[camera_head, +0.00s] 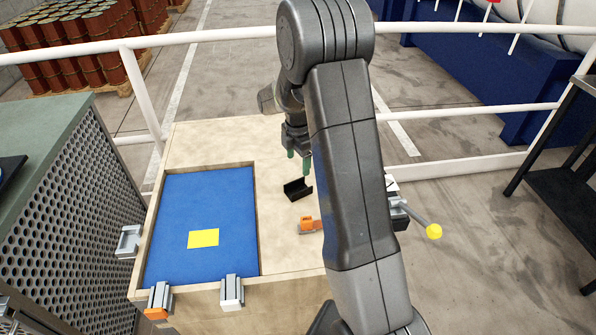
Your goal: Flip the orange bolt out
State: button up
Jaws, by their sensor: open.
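An orange-and-grey latch-like piece (157,300) sits on the front wall of the wooden table, at its left end. Another small orange piece on a grey base (306,225) lies on the tabletop, partly hidden by my arm. I cannot tell which of the two is the orange bolt. My gripper (299,162) has green fingertips that point down, apart and with nothing seen between them. It is above the tabletop behind a small black open holder (298,190), away from both orange pieces.
The wooden table (213,136) has a blue recessed panel (198,185) with a yellow square (203,238). Grey latches (231,290) sit along its edges. A yellow-knobbed lever (433,231) sticks out at right. White rails stand behind; a perforated cabinet (75,215) is at left.

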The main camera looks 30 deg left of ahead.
aim_at(158, 312)
jog(key=u, duration=3.05)
jog(key=k+z, duration=0.15)
jog(key=z, duration=0.3)
